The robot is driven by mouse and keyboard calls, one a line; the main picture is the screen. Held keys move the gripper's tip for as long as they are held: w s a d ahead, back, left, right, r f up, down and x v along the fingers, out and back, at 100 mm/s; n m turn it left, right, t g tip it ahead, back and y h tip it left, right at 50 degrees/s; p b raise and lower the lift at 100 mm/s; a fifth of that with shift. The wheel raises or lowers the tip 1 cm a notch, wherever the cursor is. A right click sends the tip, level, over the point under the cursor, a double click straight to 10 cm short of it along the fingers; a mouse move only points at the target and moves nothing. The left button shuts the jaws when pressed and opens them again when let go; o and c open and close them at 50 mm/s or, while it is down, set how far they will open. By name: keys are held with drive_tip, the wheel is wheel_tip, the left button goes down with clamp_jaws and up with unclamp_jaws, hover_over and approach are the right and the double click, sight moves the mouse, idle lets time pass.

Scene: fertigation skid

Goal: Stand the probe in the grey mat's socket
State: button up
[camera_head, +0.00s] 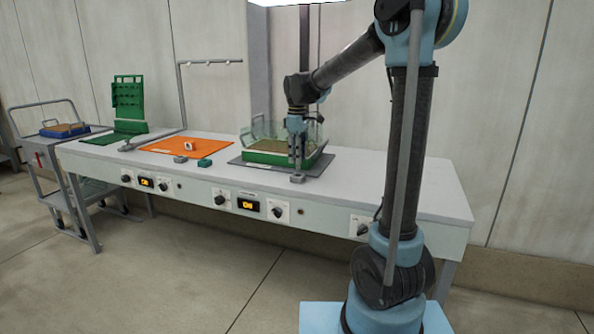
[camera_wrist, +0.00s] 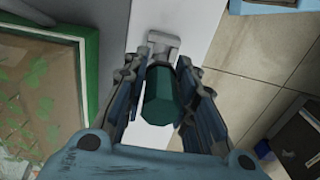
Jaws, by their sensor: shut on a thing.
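The probe, seen end-on as a dark green faceted head (camera_wrist: 160,95), is between my gripper's fingers in the wrist view. My gripper (camera_head: 297,155) is shut on it and points down at the front of the grey mat (camera_head: 322,165). A small grey block (camera_head: 297,178), which looks like the socket, stands below the gripper at the mat's front edge. A grey fitting, likely the same block, shows past the probe in the wrist view (camera_wrist: 160,45). The probe's lower end is hidden, so I cannot tell whether it is in the socket.
A green-framed tray (camera_head: 262,158) with clear walls stands on the grey mat, close behind my gripper. An orange mat (camera_head: 165,146) holds a small white item (camera_head: 189,146); a green block (camera_head: 205,162) lies at its front. A green pegboard (camera_head: 128,100) stands left. The bench's right end is clear.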

sight(297, 166)
drive_tip(key=shift+f, duration=2.35)
drive_tip(key=shift+f, duration=0.1)
drive_tip(key=o, duration=1.1)
drive_tip(key=shift+c, duration=0.2)
